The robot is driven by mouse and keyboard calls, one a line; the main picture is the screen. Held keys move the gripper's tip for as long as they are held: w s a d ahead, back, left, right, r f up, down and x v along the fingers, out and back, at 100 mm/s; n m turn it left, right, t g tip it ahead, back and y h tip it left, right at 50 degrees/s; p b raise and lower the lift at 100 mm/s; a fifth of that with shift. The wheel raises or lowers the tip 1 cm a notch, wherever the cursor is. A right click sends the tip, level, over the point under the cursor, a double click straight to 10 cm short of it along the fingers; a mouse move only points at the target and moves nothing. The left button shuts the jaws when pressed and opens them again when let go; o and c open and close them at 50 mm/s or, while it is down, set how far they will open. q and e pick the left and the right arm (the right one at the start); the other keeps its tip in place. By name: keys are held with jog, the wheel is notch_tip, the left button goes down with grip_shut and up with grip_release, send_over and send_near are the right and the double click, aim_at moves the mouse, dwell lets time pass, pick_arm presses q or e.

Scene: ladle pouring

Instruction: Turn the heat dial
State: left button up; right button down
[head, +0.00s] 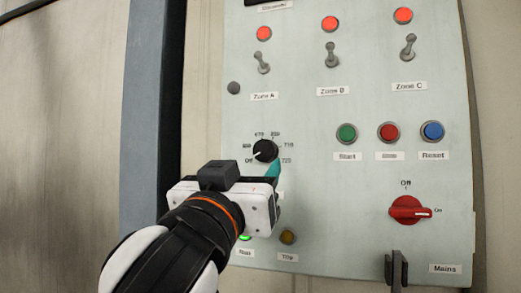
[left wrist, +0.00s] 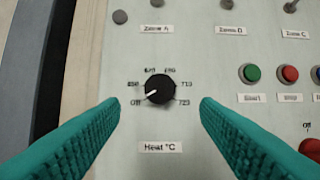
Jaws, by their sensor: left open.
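The heat dial (head: 265,150) is a black round knob on the pale grey-green panel, with a ring of temperature marks and an Off mark. In the left wrist view the dial (left wrist: 160,89) sits above the "Heat °C" label, and its white pointer line points to the lower left, near Off. My left gripper (left wrist: 159,105) is open, with its teal fingers one on each side of the dial, apart from it. In the head view the left gripper (head: 272,170) is just below the dial and hides its label. My right gripper is not in view.
Toggle switches with red lamps (head: 330,24) line the panel's top. Green (head: 346,134), red (head: 389,132) and blue (head: 432,131) buttons are right of the dial. A red mains switch (head: 408,210) and a dark handle-like part (head: 396,270) are lower right.

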aim_at(263, 154)
pick_arm(q)
jog(key=p+x, duration=0.1)
jog(key=x, duration=0.5)
jog(key=shift+c, duration=0.6)
jog(key=c, duration=0.9)
